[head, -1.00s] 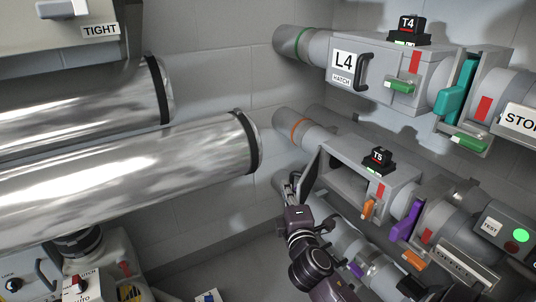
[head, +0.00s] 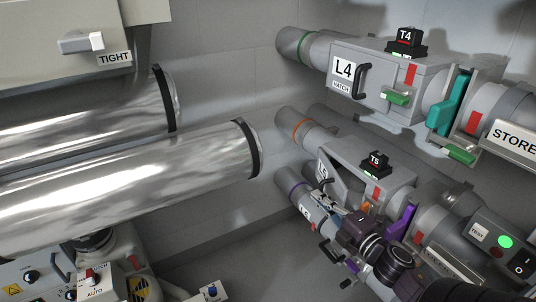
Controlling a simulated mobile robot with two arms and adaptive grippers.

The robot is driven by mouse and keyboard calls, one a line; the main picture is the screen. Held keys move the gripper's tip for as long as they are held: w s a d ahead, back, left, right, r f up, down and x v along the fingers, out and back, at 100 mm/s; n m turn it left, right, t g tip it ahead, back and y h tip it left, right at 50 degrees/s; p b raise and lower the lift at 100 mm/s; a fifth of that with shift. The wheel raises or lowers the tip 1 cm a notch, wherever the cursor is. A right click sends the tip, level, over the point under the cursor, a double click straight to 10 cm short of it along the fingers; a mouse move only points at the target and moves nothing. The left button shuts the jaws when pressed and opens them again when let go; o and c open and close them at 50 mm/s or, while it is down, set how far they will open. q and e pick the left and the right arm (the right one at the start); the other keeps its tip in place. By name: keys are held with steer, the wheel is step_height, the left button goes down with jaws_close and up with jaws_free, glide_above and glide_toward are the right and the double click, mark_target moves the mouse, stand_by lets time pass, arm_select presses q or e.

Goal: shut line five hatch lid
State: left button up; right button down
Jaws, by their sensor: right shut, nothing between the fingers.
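The line five hatch lid (head: 324,171), marked L5, is on the left front of the grey T5 housing (head: 365,172), on the middle pipe line. The lid stands ajar, tilted out, with a dark gap between it and the housing. My right gripper (head: 326,188) is shut and empty, at the lower part of the lid's outer face. I cannot tell whether it touches the lid. My right arm hides the lower front of the housing. My left gripper is not in view.
Above is the line four housing with its closed L4 hatch (head: 345,78) and green handle (head: 397,98). A lower line (head: 297,190) runs close under my right gripper. Big metal tubes (head: 130,185) fill the left. A purple lever (head: 401,223) is right of my arm.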

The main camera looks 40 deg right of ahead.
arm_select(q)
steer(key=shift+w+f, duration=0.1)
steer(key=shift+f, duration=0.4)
arm_select(e)
steer(key=shift+s+d, duration=0.6)
steer(key=shift+d, duration=0.1)
